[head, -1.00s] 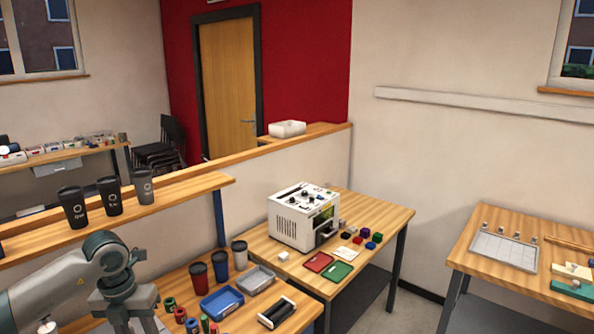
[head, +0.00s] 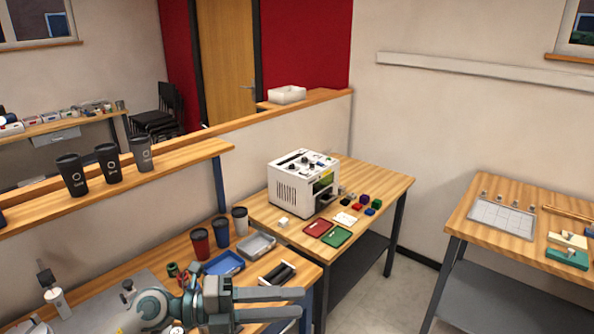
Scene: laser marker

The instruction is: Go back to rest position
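My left gripper (head: 302,302) is at the bottom middle of the head view, over the front edge of the near table (head: 180,249). Its two long grey fingers point right and stand apart, with nothing visible between them. Just behind the fingers lies a black roller-like part in a light holder (head: 277,272). My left arm hides part of the near table. My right gripper is not in view.
The near table holds a blue tray (head: 224,264), a grey tray (head: 257,244) and several cups (head: 200,244). The white laser marker (head: 302,182) stands on the table behind, with red and green trays (head: 336,237). Floor (head: 390,300) is free at right.

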